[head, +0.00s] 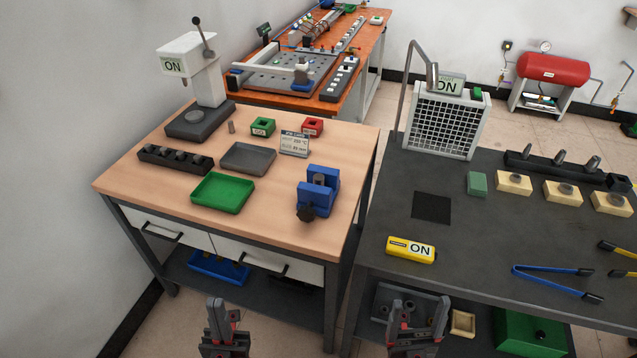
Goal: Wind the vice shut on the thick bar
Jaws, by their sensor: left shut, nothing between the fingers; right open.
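The blue vice (304,197) stands at the right front of the wooden table, with its dark knobbed handle (306,213) facing me. A short grey piece (319,180), which looks like the thick bar, stands upright between its jaws; whether the jaws touch it I cannot tell. My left gripper (227,312) is shut and empty, low in front of the wooden table. My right gripper (416,310) is open and empty, low in front of the dark bench. Both are well apart from the vice.
A green tray (223,207), a grey tray (248,171) and a small sign (295,144) are left of and behind the vice. The dark bench (480,235) is to the right, with a yellow device (411,249) near its front left. The wood in front of the vice is clear.

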